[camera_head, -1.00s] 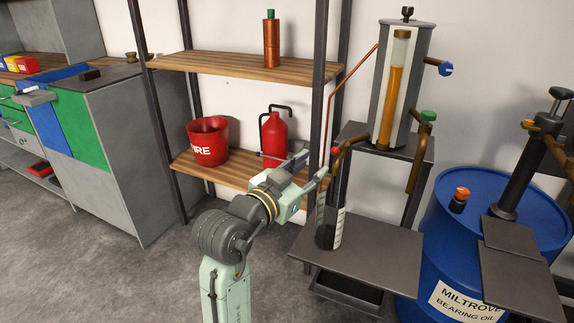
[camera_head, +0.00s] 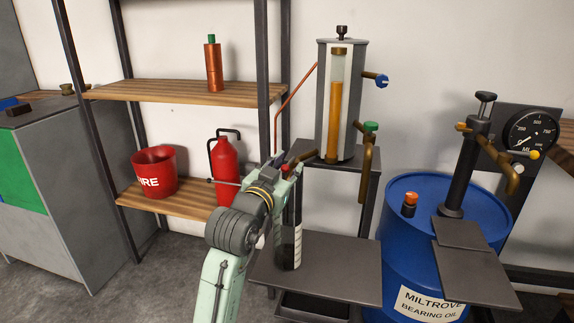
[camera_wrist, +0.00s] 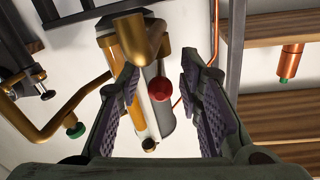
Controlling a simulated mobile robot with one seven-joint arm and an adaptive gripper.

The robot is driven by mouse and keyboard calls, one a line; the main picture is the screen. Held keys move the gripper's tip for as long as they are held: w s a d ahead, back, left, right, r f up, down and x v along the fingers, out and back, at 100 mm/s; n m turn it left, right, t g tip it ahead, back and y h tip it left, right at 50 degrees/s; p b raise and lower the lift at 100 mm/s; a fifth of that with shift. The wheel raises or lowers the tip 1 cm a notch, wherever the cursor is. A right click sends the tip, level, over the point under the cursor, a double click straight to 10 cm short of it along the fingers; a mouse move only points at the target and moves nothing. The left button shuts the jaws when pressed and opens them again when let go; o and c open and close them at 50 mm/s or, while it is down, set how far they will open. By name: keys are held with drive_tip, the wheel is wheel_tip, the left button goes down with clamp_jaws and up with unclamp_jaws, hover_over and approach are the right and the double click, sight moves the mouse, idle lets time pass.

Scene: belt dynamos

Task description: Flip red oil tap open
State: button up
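The red oil tap knob (camera_head: 286,168) sits on a brass spout (camera_head: 303,157) low at the left of the oil column (camera_head: 338,100). In the wrist view the round red knob (camera_wrist: 160,89) shows between the finger pads, with the brass spout (camera_wrist: 140,40) beside it. My gripper (camera_wrist: 160,72) is open, one finger on each side of the knob. I cannot tell whether either finger touches it. In the head view my gripper (camera_head: 279,166) is at the knob and partly hides it. A clear measuring cylinder (camera_head: 292,235) stands upright below the spout.
A green-topped tap (camera_head: 370,127) and a blue-knobbed valve (camera_head: 381,80) are on the column's right. A blue oil drum (camera_head: 395,240) with a pump stands further right. At left, a shelf holds a red bottle (camera_head: 224,170) and a fire bucket (camera_head: 154,172).

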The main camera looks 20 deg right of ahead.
drive_tip(key=shift+w+d, duration=0.2)
drive_tip(key=shift+w, duration=0.05)
drive_tip(key=shift+c, duration=0.5)
clamp_jaws()
